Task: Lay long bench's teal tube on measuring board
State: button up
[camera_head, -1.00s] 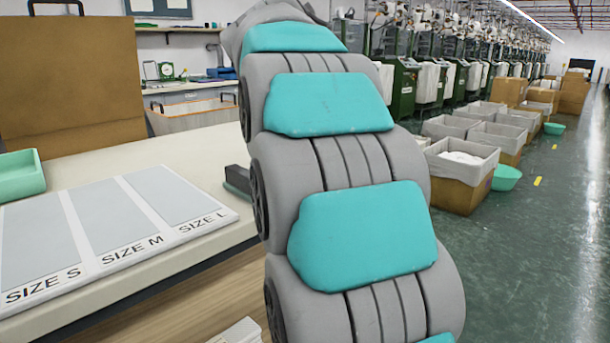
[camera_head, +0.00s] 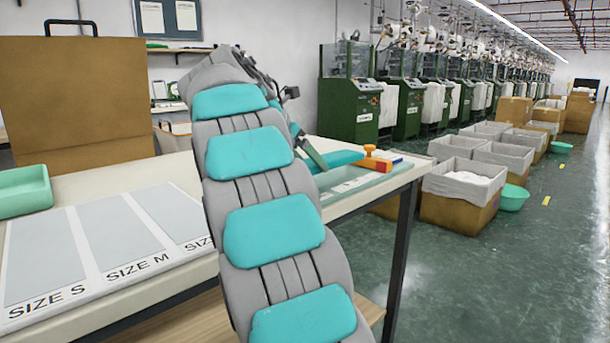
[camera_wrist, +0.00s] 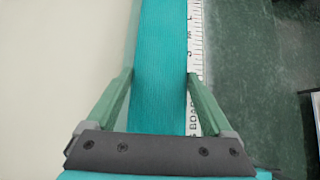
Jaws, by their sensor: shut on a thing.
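The teal tube (camera_wrist: 160,70) runs lengthwise between the two green fingers of my gripper (camera_wrist: 155,85), which is shut on it. In the head view part of the tube (camera_head: 338,160) shows beyond my arm, at the bench's right end. The measuring board (camera_head: 372,183) is a pale green slab there. Its white ruler strip (camera_wrist: 195,45), with numbers and the letters "BOARD", runs along the tube's right side in the wrist view. The tube is over or beside the board; I cannot tell whether they touch. My arm hides much of the gripper (camera_head: 308,152) in the head view.
A size board (camera_head: 112,235) marked S, M and L lies on the long bench (camera_head: 95,213) at left. A green tray (camera_head: 22,192) and brown case (camera_head: 85,105) stand behind. An orange-topped object (camera_head: 376,157) sits on the board's far side. Lined boxes (camera_head: 455,205) stand right.

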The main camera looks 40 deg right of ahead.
jog(key=shift+w+a+f, duration=0.15)
jog(key=shift+w, duration=0.2)
jog(key=shift+f+b, duration=0.35)
jog(key=shift+f, duration=1.35)
jog(key=o, duration=1.1)
jog(key=shift+f, duration=0.1)
jog(key=p+v, duration=0.1)
jog(key=v, duration=1.1)
jog(key=shift+p, duration=0.3)
